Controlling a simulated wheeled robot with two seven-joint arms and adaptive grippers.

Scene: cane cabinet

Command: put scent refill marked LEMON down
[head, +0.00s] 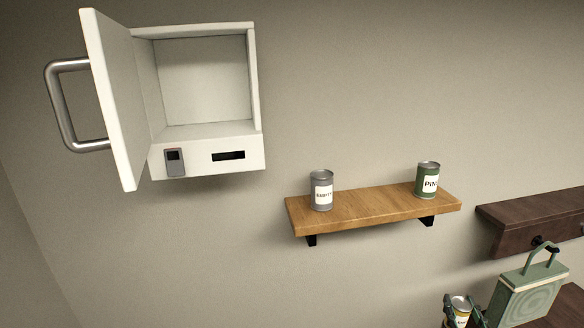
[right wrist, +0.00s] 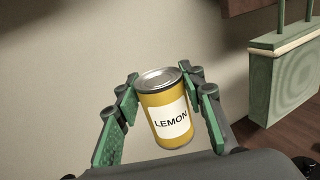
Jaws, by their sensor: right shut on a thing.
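The LEMON scent refill (right wrist: 164,111) is a yellow can with a white label and a silver lid. In the right wrist view it stands a little tilted between the two green-padded fingers of my right gripper (right wrist: 160,105), which is shut on it. In the head view the LEMON can (head: 460,309) and my right gripper (head: 462,312) show at the bottom right, below the wooden shelf. What is under the can cannot be seen clearly. My left gripper is not in view.
A wooden shelf (head: 370,208) holds a grey can (head: 321,190) on its left and a green PINE can (head: 428,180) on its right, with bare room between. An open, empty white cabinet (head: 205,85) hangs upper left. A dark rack (head: 525,218) and green bag-shaped object (head: 528,292) are right.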

